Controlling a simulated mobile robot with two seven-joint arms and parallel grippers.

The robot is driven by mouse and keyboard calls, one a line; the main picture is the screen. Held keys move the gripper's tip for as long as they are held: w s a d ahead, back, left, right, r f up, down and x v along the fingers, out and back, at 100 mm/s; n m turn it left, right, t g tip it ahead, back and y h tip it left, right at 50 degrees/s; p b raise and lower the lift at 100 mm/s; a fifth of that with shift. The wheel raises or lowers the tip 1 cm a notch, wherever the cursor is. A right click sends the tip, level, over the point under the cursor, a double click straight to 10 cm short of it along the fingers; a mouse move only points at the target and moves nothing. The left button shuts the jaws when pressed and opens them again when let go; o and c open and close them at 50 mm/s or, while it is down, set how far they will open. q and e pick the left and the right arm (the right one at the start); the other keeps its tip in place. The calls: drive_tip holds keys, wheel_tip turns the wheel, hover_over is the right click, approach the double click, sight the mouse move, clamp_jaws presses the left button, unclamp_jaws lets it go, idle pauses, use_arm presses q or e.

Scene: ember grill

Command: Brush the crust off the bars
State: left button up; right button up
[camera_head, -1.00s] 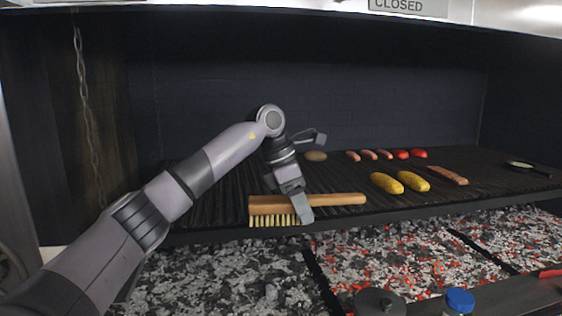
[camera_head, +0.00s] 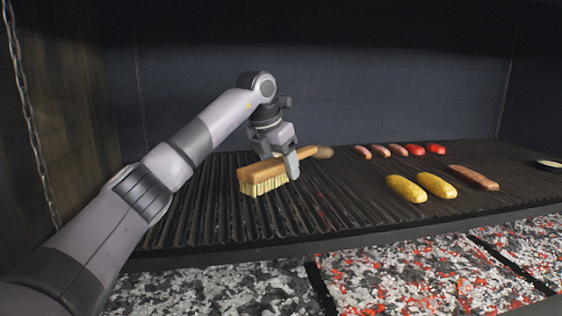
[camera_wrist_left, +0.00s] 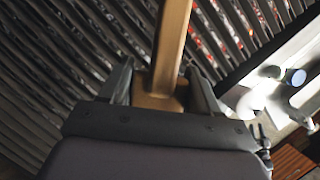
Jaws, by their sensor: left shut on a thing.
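A wooden brush (camera_head: 262,172) with pale yellow bristles is held in my left gripper (camera_head: 287,165). Its bristles point down over the left part of the dark grill bars (camera_head: 215,215); whether they touch the bars I cannot tell. In the left wrist view the brush's wooden handle (camera_wrist_left: 172,45) runs up from between the two fingers of my left gripper (camera_wrist_left: 160,88), with the dark bars behind it. No distinct crust can be made out on the bars. My right gripper is not in view.
Two yellow corn cobs (camera_head: 406,188), a flat brown piece of meat (camera_head: 474,178) and several sausages (camera_head: 398,149) lie on the bars to the right. Ash and glowing embers (camera_head: 400,285) lie below the front edge.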

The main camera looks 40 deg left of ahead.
sight(324, 201)
use_arm(q)
drive_tip(key=shift+f, duration=2.9)
drive_tip(key=shift+f+b, duration=0.45)
drive_tip(key=shift+f, duration=0.55)
drive_tip(key=shift+w+d+r+p, duration=0.2)
drive_tip(key=shift+w+d+p, duration=0.4)
drive_tip(key=shift+w, duration=0.1)
drive_tip(key=shift+w+d+f, duration=0.1)
drive_tip(key=shift+w+d, duration=0.15)
drive_tip(key=shift+w, duration=0.05)
drive_tip(key=shift+w+d+f, duration=0.1)
drive_tip(key=shift+w+d, duration=1.15)
drive_tip(key=shift+w, duration=0.3)
drive_tip(key=shift+w+d+f, duration=0.1)
drive_tip(key=shift+w+d, duration=1.15)
drive_tip(key=shift+w, duration=0.3)
drive_tip(key=shift+w+a, duration=0.5)
drive_tip(key=shift+w, duration=0.05)
drive_tip(key=shift+w+a+r, duration=0.1)
drive_tip(key=shift+w+a, duration=0.1)
drive_tip(key=shift+a, duration=0.2)
